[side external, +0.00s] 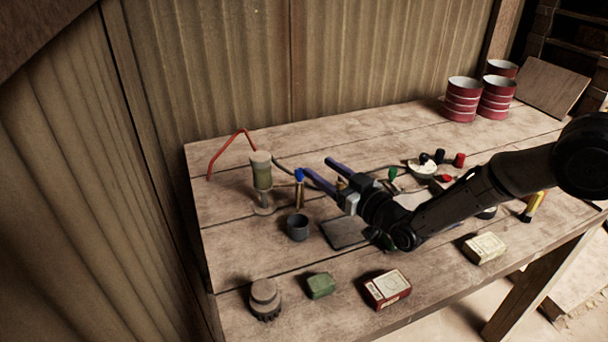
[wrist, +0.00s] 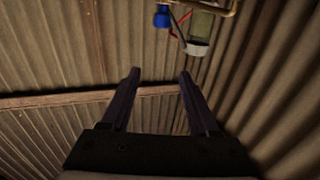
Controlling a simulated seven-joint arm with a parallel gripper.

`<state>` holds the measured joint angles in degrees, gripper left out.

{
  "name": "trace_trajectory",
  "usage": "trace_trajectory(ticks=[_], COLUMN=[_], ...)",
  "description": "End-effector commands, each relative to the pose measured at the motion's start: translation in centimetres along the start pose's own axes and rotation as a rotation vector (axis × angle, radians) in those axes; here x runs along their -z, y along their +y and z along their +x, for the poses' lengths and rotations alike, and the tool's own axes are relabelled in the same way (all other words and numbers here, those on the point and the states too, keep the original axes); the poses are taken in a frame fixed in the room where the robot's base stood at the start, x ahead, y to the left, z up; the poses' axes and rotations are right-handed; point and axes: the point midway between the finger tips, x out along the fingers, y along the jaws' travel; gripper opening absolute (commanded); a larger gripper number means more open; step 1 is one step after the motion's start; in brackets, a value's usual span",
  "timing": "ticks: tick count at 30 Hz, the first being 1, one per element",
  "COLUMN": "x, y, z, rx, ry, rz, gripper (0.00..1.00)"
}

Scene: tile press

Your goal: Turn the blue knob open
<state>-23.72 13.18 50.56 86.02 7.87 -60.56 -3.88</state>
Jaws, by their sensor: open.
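The blue knob (side external: 299,174) sits on top of a thin brass-coloured post, just right of a green and grey cylinder (side external: 262,175) on a stand. In the wrist view the blue knob (wrist: 162,17) is at the top edge, beside the cylinder (wrist: 200,27). My gripper (side external: 320,171) is open, with its two purple fingers spread and pointing left. One fingertip is close to the knob in the side view; I cannot tell whether it touches. In the wrist view the fingertips (wrist: 159,77) are apart with nothing between them, and the knob appears beyond them.
A dark cup (side external: 298,227) and a dark flat plate (side external: 345,233) lie near the post. A red bent tube (side external: 228,148) rises behind the cylinder. Several boxes, including a red one (side external: 387,289), line the front. Red drums (side external: 462,99) stand at the back right. A corrugated wall closes the back.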

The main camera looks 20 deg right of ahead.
Motion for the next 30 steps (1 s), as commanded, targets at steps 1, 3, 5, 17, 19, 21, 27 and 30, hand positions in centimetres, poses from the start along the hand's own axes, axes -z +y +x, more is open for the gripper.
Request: trace_trajectory(ticks=[1, 3, 5, 17, 19, 21, 27, 30], x=[-0.2, -2.1, -3.2, -5.3, -5.3, -5.3, -5.3, -5.3], y=[-0.3, 0.0, 0.0, 0.1, 0.1, 0.1, 0.2, 0.2], z=[-0.4, -0.5, -0.5, 2.0, 3.1, 4.2, 6.5, 7.0], rx=[-0.019, -0.03, -0.029, -0.028, -0.028, -0.028, -0.027, -0.027], ry=[-0.01, -0.019, -0.017, -0.009, -0.009, -0.009, -0.009, -0.01], rz=[-0.002, -0.005, -0.004, -0.001, -0.001, -0.001, -0.001, -0.001], gripper=[0.61, 0.61, 0.61, 0.61, 0.61, 0.61, 0.61, 0.61])
